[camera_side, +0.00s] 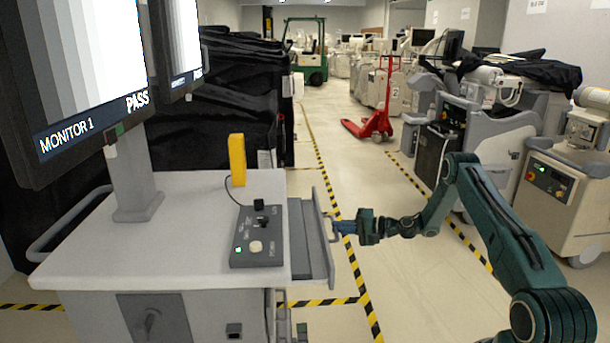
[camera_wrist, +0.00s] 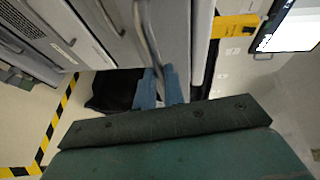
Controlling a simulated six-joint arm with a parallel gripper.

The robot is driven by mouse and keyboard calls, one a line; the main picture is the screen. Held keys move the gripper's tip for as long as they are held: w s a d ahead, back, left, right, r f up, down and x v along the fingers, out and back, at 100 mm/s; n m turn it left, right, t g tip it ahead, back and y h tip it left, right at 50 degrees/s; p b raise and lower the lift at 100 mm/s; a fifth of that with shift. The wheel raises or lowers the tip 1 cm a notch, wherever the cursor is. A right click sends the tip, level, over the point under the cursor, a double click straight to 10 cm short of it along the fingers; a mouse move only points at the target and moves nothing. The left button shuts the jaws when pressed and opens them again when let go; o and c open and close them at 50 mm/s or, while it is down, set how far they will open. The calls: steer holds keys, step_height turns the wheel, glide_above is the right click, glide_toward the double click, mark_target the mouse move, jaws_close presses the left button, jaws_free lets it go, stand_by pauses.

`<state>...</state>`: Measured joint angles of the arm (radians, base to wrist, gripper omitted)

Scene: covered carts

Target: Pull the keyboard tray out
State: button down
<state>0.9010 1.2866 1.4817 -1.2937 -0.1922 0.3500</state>
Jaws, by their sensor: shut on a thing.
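The keyboard tray (camera_side: 318,240) is a grey tray at the right side of the white cart (camera_side: 190,205), standing out a little from the cart body. A bar handle (camera_side: 333,228) is on its front face. My gripper (camera_side: 338,227) comes from the right in the side view and is shut on the handle. In the wrist view the blue fingers of my gripper (camera_wrist: 160,85) are around the lower part of the handle bar (camera_wrist: 148,38). The contact is partly hidden by the fingers.
A control box (camera_side: 257,236) and a yellow device (camera_side: 237,160) sit on the cart top beside monitors (camera_side: 80,75). Open floor (camera_side: 390,260) lies right of the tray. A red pallet jack (camera_side: 378,120) and covered machines (camera_side: 480,130) stand further back.

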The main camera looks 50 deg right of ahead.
steer(key=s+d, duration=0.4)
steer(key=shift+s+d, duration=0.2)
steer(key=shift+s, duration=0.05)
steer(key=c, duration=1.5)
jaws_free()
steer(key=shift+s, duration=0.1)
step_height(320, 180, up, 8)
steer(key=s+d, duration=0.1)
steer(key=s, duration=0.1)
steer(key=shift+s+f, duration=0.2)
steer(key=shift+s, duration=0.05)
